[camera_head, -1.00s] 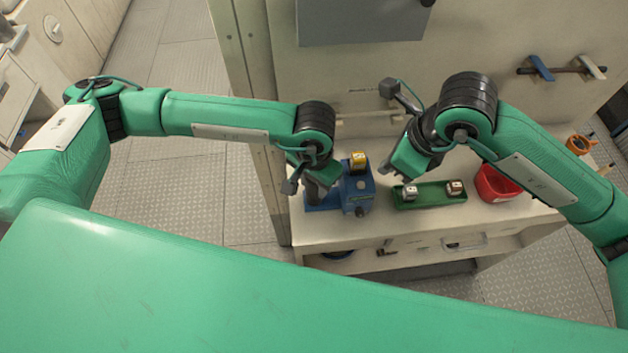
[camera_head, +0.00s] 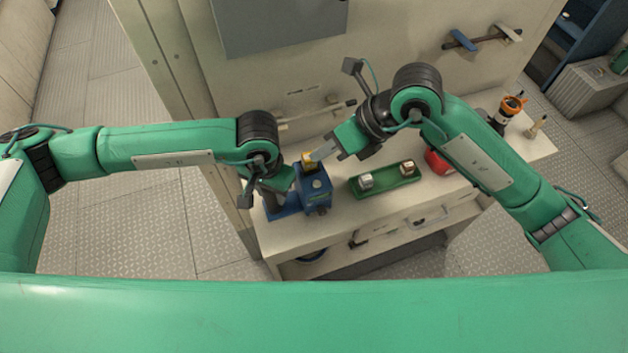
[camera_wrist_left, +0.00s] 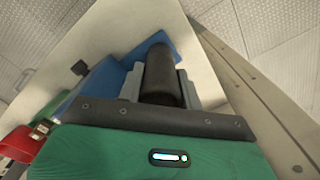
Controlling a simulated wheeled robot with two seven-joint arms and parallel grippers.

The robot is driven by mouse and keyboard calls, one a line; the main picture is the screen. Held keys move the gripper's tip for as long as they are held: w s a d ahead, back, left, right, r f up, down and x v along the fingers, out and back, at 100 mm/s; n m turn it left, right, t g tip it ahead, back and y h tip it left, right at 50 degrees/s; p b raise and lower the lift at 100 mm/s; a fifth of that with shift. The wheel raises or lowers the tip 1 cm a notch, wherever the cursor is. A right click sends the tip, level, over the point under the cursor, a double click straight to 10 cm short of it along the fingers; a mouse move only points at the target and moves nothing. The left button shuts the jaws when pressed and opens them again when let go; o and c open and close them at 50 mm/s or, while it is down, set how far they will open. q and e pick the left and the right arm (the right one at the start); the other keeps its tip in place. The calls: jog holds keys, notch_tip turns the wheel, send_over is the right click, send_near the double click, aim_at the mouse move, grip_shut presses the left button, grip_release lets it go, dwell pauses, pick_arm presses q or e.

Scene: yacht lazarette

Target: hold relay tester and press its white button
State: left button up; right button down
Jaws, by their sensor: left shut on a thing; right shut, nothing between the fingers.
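My left gripper (camera_head: 272,203) is shut on the tester's dark upright handle. In the left wrist view the black handle (camera_wrist_left: 160,75) stands between the grey fingers, with the blue base (camera_wrist_left: 98,84) around it. My right gripper (camera_head: 318,157) is shut and empty, its fingertips just above and right of the yellow block; I cannot tell whether they touch it. I cannot make out the white button clearly.
A green tray (camera_head: 386,187) with two small relay blocks (camera_head: 366,181) lies to the right of the tester. A red container (camera_head: 436,161) is behind my right arm. A wall rises behind the bench.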

aim_at(317, 184)
jog(key=shift+w+r+m+y, duration=0.25)
jog(key=shift+m+y, duration=0.25)
jog(key=shift+m, duration=0.3)
jog(key=shift+f, duration=4.45)
jog(key=shift+f, duration=0.1)
jog(key=shift+f, duration=0.3)
jog(key=shift+f, duration=0.4)
jog(key=shift+r, duration=0.85)
